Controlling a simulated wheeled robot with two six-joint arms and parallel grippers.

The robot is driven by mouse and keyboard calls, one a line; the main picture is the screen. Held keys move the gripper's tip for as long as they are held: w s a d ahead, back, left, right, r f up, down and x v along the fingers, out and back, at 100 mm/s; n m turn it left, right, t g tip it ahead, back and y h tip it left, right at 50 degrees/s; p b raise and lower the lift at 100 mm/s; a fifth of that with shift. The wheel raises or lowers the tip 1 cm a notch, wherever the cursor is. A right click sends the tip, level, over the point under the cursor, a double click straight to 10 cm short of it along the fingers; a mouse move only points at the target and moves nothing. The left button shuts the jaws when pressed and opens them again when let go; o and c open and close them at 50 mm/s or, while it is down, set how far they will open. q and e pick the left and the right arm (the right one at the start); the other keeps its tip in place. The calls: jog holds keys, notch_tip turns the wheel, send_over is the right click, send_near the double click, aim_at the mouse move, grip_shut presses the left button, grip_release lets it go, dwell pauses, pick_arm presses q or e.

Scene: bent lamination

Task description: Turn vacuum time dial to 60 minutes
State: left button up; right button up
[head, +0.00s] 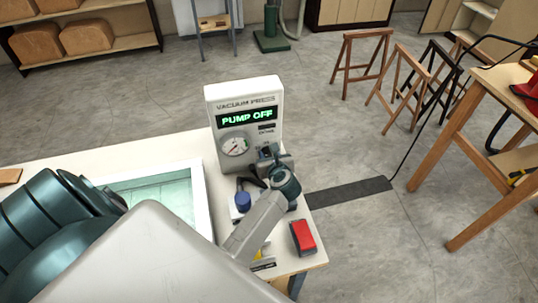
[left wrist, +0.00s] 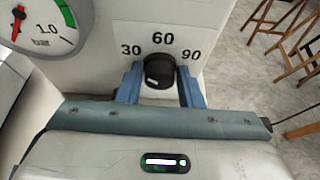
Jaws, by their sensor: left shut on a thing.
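The vacuum press box (head: 243,95) is white and stands at the table's back right corner, its display reading PUMP OFF. My left gripper (head: 268,153) is at the box's lower front and hides the dial in the head view. In the left wrist view the black dial (left wrist: 159,71) sits below the printed numbers 30, 60 and 90, with 60 straight above it. The two blue fingers of my left gripper (left wrist: 159,80) are shut on the dial from both sides. I cannot tell which number the dial points to. My right gripper is not in view.
A round gauge (head: 235,146) is on the box, left of my gripper. A white-framed tray (head: 206,195) lies to the left. Sawhorses (head: 360,62) stand at the back right.

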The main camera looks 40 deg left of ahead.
pick_arm(q)
jog(key=shift+w+d+m+g+y, duration=0.15)
jog(key=shift+m+g+y, duration=0.2)
jog(key=shift+m, duration=0.35)
jog(key=shift+m+g+y, duration=0.35)
jog(key=shift+m+y, duration=0.2)
jog(key=shift+m, duration=0.35)
jog(key=m, duration=0.1)
jog(key=m+g+y+b, duration=0.1)
jog(key=shift+w+d+f+m, duration=0.1)
jog(key=shift+w+f+m, duration=0.1)
jog(key=shift+m, duration=0.1)
jog(key=shift+m+g+y+b, duration=0.3)
jog(key=shift+m+y+b, duration=0.25)
jog(key=shift+m+y, duration=0.4)
jog(key=shift+m, duration=0.35)
jog(key=o, duration=0.9)
jog(key=shift+d, duration=0.1)
jog(key=shift+o, duration=0.2)
